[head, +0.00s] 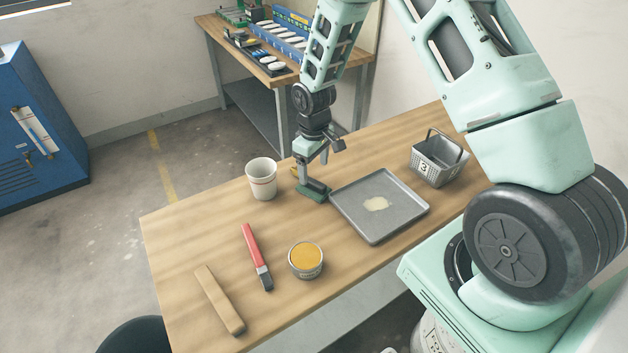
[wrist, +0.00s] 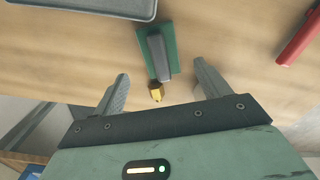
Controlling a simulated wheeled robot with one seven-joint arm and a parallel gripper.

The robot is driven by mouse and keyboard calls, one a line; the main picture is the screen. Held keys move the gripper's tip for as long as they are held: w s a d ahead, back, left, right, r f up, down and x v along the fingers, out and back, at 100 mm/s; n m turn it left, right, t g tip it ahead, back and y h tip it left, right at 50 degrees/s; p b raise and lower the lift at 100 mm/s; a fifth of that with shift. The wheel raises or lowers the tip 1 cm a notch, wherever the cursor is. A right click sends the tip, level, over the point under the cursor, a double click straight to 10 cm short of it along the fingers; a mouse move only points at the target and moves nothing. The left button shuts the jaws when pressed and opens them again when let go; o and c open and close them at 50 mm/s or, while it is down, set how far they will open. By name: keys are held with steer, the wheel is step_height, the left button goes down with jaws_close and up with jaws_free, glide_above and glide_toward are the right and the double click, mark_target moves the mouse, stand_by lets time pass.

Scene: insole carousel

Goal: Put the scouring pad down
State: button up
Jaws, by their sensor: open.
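The scouring pad (head: 313,194) is a flat green rectangle with a grey grip on top. It appears to lie flat on the wooden table, just left of the grey tray's (head: 350,218) near-left side. In the wrist view the pad (wrist: 172,36) lies ahead, between and beyond my two fingers. My gripper (head: 311,172) is low over the pad, and its fingers stand apart in the wrist view (wrist: 159,68), with a gap on each side of the grip. A small yellow piece (wrist: 156,92) shows at the near end of the grip; I cannot tell whether it is attached.
A white cup (head: 262,183) stands left of my gripper. A red-handled brush (head: 251,247), an open tin (head: 306,262) and a wooden stick (head: 218,300) lie nearer the front. A grey basket (head: 435,168) is right, beyond the tray, which bears a pale spill (head: 376,204).

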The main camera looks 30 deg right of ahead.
mark_target(314, 181)
steer(key=s+a+r+n, duration=0.1)
steer(key=s+a+r, duration=0.4)
steer(key=a+r, duration=0.25)
steer(key=s+a+r+n, duration=0.1)
steer(key=s+a+r, duration=0.4)
steer(key=a+r, duration=0.25)
steer(key=s+a+r, duration=0.2)
steer(key=s+r, duration=0.1)
steer(key=s, duration=0.6)
steer(key=s+a+r+n, duration=0.1)
steer(key=s+a+r, duration=0.2)
steer(key=s, duration=0.7)
steer(key=shift+s+y+b, duration=0.3)
steer(key=shift+b, duration=0.1)
steer(key=shift+a, duration=0.1)
